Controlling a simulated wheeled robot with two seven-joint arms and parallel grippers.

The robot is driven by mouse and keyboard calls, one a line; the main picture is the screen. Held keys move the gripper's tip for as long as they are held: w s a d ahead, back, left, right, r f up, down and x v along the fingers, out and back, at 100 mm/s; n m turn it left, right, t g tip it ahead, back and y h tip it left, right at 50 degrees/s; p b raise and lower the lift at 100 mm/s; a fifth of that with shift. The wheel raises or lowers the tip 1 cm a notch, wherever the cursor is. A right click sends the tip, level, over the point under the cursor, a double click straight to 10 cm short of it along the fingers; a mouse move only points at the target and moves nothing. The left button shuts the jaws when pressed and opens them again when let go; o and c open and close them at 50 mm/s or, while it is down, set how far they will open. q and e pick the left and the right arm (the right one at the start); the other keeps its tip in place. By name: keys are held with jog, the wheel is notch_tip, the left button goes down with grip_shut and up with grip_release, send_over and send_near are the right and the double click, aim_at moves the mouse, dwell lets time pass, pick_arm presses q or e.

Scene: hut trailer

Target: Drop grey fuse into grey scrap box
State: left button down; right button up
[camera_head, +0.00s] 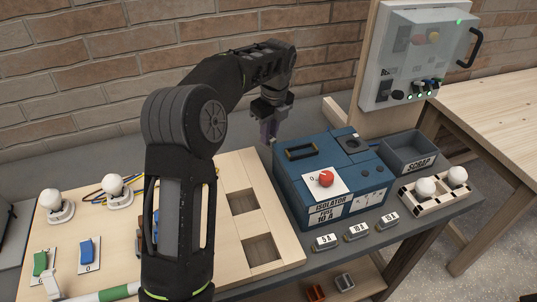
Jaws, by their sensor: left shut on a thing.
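My left arm comes in from the lower left and reaches over the bench. Its gripper (268,128) hangs just behind and left of the blue isolator box, above the bench's back part. It is shut on a small greyish thing, apparently the grey fuse, mostly hidden between the fingers. My right gripper is not in view.
The blue isolator box (308,203) with a red knob (326,179) stands between the gripper and the scrap box. Labelled blocks (357,232) line the bench front. A bulb holder (441,191) sits before the scrap box. A clear-fronted panel (417,55) rises behind.

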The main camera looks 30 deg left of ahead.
aim_at(273, 140)
pick_arm(q)
jog(key=shift+f, duration=0.95)
jog(key=shift+f, duration=0.1)
jog(key=shift+f, duration=2.15)
jog(key=shift+f, duration=0.2)
jog(key=c, duration=1.6)
grip_release()
jog(key=shift+r, duration=0.15)
jog(key=r, duration=0.4)
jog(key=d+r, duration=0.1)
jog(key=r, duration=0.7)
jog(key=shift+s+d, duration=0.2)
